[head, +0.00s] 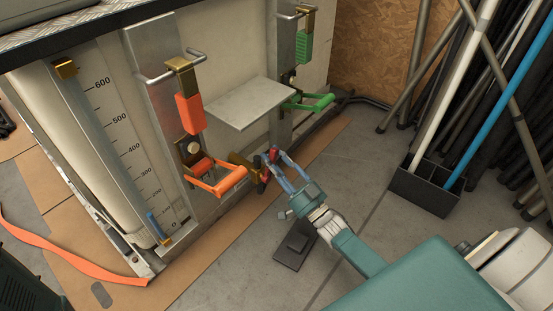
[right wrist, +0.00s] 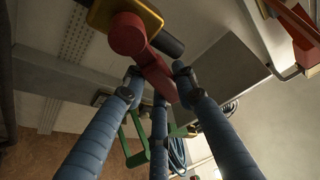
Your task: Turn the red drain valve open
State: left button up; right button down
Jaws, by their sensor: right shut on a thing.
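The red drain valve handle (head: 273,154) sits at the end of a brass fitting (head: 241,160) low on the tank's side, right of the orange-handled latch. In the right wrist view the red lever (right wrist: 152,72) hangs from a round red hub in front of the yellow brass body (right wrist: 148,14). My right gripper (head: 280,162) reaches in from the lower right and is shut on the lever. In the right wrist view its blue fingers (right wrist: 159,84) close around the lever's lower end. The fingers partly hide the handle in the head view. My left gripper is not in view.
An orange-handled latch (head: 222,184) and a green-handled latch (head: 310,102) flank the valve on the tank. A grey shelf plate (head: 238,104) juts out above it. A black holder (head: 424,190) with poles stands right. An orange strap (head: 60,255) lies left.

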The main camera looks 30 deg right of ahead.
jog(key=shift+s+a+r+n+g+y, duration=0.15)
jog(key=shift+a+n+y, duration=0.4)
jog(key=shift+n, duration=0.6)
jog(key=shift+s+a+r+n+g+y, duration=0.1)
jog(key=shift+s+a+n+g+y, duration=0.15)
jog(key=shift+n+y, duration=0.65)
jog(key=shift+s+a+r+n+g+y, duration=0.15)
jog(key=shift+a+n+y, duration=0.3)
jog(key=shift+n, duration=0.9)
jog(key=shift+f, duration=0.15)
jog(key=c, duration=1.3)
grip_release()
jog(key=shift+c, duration=0.2)
jog(key=v, duration=1.2)
